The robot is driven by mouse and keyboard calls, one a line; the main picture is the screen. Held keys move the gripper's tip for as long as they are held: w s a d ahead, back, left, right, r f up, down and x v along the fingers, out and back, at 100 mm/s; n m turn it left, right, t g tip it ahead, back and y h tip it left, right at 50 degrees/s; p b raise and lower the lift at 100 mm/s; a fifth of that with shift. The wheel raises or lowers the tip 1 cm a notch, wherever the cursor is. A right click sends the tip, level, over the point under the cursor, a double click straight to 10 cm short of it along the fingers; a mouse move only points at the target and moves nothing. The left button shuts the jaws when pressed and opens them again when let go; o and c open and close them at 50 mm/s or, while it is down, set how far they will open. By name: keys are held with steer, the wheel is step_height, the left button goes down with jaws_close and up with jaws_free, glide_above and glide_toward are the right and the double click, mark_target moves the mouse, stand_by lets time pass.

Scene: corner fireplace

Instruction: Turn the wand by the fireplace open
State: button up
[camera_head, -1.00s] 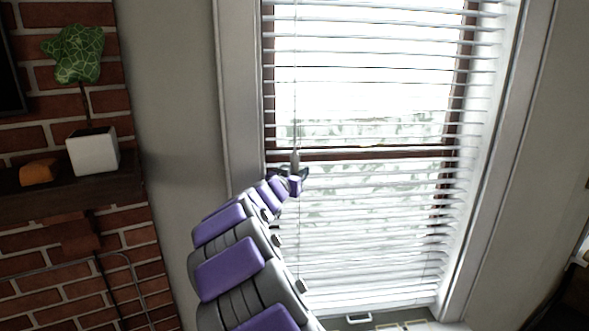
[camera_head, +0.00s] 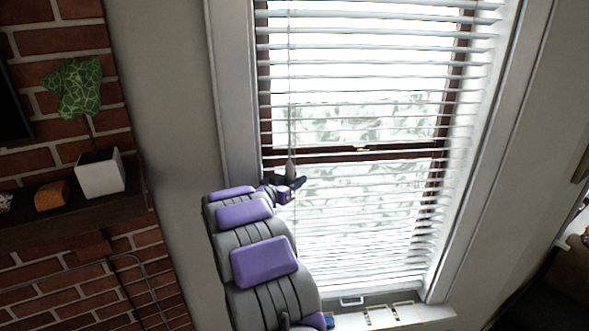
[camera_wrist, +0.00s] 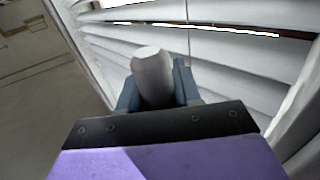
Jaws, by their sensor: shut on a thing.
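The wand hangs as a thin pale rod (camera_head: 291,95) in front of the left part of the white slatted blind (camera_head: 360,215). Its thicker grey-white end (camera_wrist: 152,76) shows large in the wrist view, between my two blue-grey fingers. My gripper (camera_head: 290,182) is shut on this end, at about mid-height of the window. In the wrist view my gripper (camera_wrist: 155,88) has one finger on each side of the wand end. The blind's slats are tilted with gaps between them, and the bright outside shows through, more clearly in the upper part.
A brick fireplace wall (camera_head: 60,130) with a dark mantel shelf (camera_head: 70,222) stands at the left. A white pot (camera_head: 100,173) with a leafy plant and an orange object (camera_head: 52,195) stand on the shelf. The white window sill (camera_head: 415,315) lies below the blind.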

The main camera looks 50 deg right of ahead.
steer(key=shift+s+a+f+m+g+p, duration=0.1)
steer(key=shift+f+m+g+p, duration=0.15)
steer(key=shift+g+p, duration=0.25)
steer(key=shift+s+f+m+g+p, duration=0.1)
steer(key=shift+m+g+p, duration=0.15)
steer(key=shift+g+p, duration=0.25)
steer(key=o, duration=1)
steer(key=shift+w, duration=0.3)
steer(key=shift+c, duration=0.2)
steer(key=shift+s+r, duration=0.1)
steer(key=shift+s+a+r, duration=0.1)
steer(key=w+a+b, duration=0.1)
steer(key=a+b, duration=0.2)
steer(key=a, duration=1.4)
steer(key=shift+w, duration=0.1)
